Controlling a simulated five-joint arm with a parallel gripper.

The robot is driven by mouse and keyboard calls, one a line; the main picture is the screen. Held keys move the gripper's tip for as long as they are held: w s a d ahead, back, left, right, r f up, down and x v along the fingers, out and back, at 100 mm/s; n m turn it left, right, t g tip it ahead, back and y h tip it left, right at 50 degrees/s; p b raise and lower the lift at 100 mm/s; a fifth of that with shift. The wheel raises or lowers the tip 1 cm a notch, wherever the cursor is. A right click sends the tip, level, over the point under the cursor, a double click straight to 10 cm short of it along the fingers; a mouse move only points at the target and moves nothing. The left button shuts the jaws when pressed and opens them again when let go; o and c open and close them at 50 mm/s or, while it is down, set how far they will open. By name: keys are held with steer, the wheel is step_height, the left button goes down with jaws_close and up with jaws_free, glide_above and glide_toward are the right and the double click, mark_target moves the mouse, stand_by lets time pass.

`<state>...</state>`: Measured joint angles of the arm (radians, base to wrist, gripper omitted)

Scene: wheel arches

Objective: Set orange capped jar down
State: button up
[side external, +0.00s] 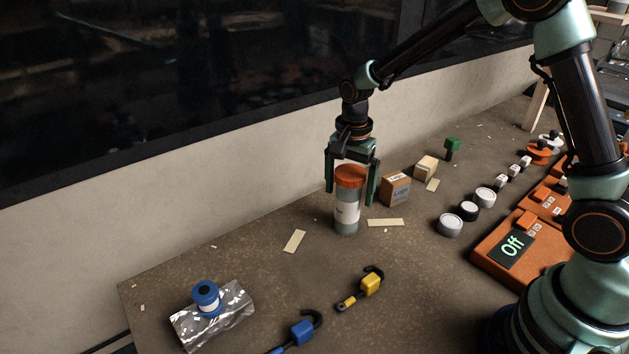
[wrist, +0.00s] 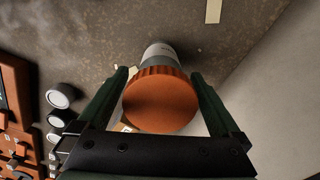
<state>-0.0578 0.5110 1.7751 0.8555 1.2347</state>
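The orange capped jar (side external: 346,212) is a grey cylinder with a white label and a ribbed orange lid. It stands upright, and its base appears to rest on the brown table (side external: 250,260). My gripper (side external: 350,196) points down over the jar, one finger on each side of it. The fingers look spread, with narrow gaps to the jar. In the wrist view the orange lid (wrist: 160,103) fills the space between the fingers of my gripper (wrist: 160,75), and part of the jar's body shows beyond it.
A cardboard box (side external: 395,189) stands close right of the jar, with a smaller box (side external: 426,168) behind. Blue (side external: 303,333) and yellow (side external: 370,285) hooked pieces, a foil sheet (side external: 232,312) with a blue spool (side external: 206,297), and an orange "Off" panel (side external: 487,252) lie around. Table left of the jar is mostly clear.

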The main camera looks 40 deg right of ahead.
step_height(320, 180, up, 12)
steer(key=shift+f, duration=0.2)
steer(key=shift+s+r, duration=0.2)
steer(key=shift+r, duration=0.4)
steer(key=s+d+r+n+t, duration=0.1)
steer(key=s+r+n+t, duration=0.1)
steer(key=s+n, duration=0.4)
steer(key=s+d+r+n+t, duration=0.1)
steer(key=s+n+t, duration=0.2)
steer(key=s+n, duration=0.4)
steer(key=shift+s+d+r+t, duration=0.3)
steer(key=shift+s+r, duration=0.1)
steer(key=shift+s, duration=0.15)
